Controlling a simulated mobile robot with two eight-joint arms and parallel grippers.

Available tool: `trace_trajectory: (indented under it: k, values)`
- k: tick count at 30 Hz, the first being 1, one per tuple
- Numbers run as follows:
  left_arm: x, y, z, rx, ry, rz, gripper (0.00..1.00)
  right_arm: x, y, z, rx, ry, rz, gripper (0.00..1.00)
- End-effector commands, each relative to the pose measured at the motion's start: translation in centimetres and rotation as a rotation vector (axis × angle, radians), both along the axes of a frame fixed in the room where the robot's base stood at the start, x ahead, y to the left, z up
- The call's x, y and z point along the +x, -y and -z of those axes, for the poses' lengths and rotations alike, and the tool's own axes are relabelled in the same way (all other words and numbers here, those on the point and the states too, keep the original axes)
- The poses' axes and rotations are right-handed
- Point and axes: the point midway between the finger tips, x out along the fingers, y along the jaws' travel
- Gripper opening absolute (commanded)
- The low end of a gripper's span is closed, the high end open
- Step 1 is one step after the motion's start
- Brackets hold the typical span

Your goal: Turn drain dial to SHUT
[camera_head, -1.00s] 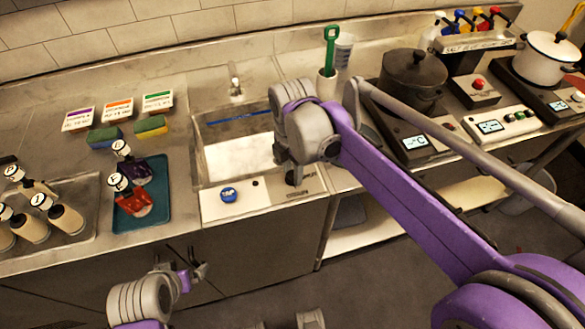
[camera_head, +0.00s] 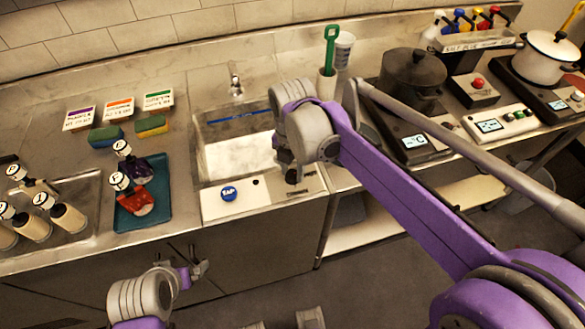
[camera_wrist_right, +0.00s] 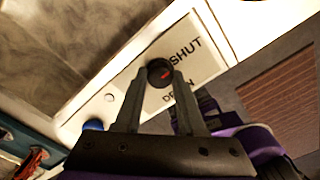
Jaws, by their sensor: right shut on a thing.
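The drain dial (camera_wrist_right: 157,67) is a small round black knob with a red mark. In the right wrist view the red mark sits on its right half, on the side of the SHUT lettering (camera_wrist_right: 185,50). My right gripper (camera_wrist_right: 158,80) is shut on the dial, one finger at each side. In the head view my right gripper (camera_head: 291,168) reaches down to the panel at the sink's front right, and its wrist hides most of the dial there. My left gripper (camera_head: 198,269) hangs in front of the counter, away from the dial; its jaw opening is unclear.
A blue TAP button (camera_head: 228,193) is left of the dial on the white panel (camera_head: 257,198). The sink basin (camera_head: 235,155) lies behind. A teal tray (camera_head: 157,215) with red and purple items is to the left. A dark pot (camera_head: 412,78) stands to the right.

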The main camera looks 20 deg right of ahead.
Motion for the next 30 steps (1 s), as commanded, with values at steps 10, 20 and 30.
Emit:
trace_trajectory:
  k: [10,20,30]
  values:
    - [0.0,0.0,0.0,0.000,0.000,0.000,1.00,0.0,0.0,0.0,-0.001,0.001,0.001,0.59]
    - [0.0,0.0,0.0,0.000,0.000,0.000,1.00,0.0,0.0,0.0,0.000,0.000,0.001,0.69]
    - [0.1,0.0,-0.5,0.000,0.002,0.000,1.00,0.0,0.0,-4.8,-0.001,0.001,0.001,0.69]
